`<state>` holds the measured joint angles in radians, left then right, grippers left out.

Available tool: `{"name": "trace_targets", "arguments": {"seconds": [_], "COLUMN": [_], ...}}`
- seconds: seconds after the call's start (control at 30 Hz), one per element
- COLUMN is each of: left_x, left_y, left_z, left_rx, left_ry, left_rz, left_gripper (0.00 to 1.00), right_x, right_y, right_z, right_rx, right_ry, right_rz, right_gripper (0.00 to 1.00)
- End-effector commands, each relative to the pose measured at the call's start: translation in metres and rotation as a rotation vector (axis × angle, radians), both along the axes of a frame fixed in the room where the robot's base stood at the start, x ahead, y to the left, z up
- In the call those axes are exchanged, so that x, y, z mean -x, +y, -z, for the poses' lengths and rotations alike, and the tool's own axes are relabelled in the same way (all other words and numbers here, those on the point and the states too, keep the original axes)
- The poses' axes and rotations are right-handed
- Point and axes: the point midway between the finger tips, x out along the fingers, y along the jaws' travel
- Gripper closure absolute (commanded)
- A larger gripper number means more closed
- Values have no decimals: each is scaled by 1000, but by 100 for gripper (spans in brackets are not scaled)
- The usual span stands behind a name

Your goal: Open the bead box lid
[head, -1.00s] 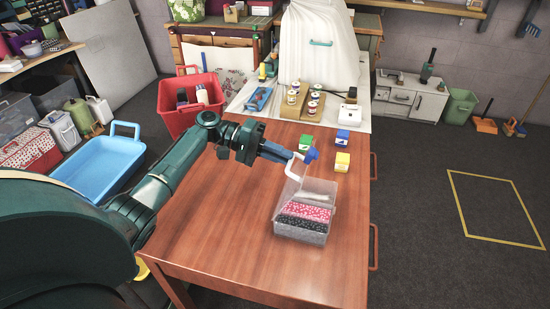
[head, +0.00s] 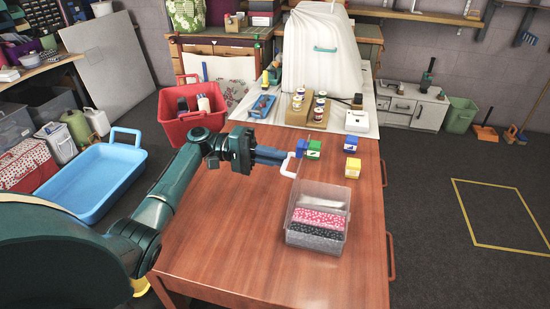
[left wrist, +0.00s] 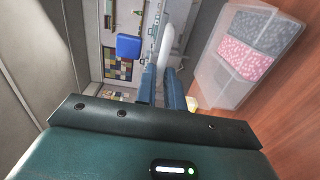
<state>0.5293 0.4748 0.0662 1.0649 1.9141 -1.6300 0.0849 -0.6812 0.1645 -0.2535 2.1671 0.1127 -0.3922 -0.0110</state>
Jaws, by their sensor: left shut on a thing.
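The bead box (head: 315,242) is a clear box on the wooden table. It holds pink and black beads in separate sections, and they also show in the left wrist view (left wrist: 215,85). My right gripper is out of view.
Small green (head: 314,150), blue (head: 352,140) and yellow (head: 352,168) boxes stand behind the bead box. Jars in a cardboard tray (head: 311,115) are at the back. The table's front left is clear. A red basket (head: 190,122) stands left of the table.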

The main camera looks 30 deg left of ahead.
Motion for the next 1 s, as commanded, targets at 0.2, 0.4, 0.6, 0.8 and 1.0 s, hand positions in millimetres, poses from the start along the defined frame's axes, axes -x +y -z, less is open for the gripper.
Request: {"name": "trace_targets", "arguments": {"seconds": [0.2,0.4,0.6,0.8,1.0], "left_x": [2,2,1,2,9], "left_y": [-1,-1,-1,5,39], "left_z": [8,7,5,5,5], "left_rx": [-10,-8,-6,-6,-6], "left_ry": [15,14,10,9,8], "left_rz": [3,4,3,1,-1], "left_gripper": [100,73,68,68,68], "right_x": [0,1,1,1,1], "right_y": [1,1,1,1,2], "right_z": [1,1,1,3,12], "right_rx": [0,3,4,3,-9], "right_ry": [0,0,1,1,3], "right_rz": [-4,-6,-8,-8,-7], "right_gripper": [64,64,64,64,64]}}
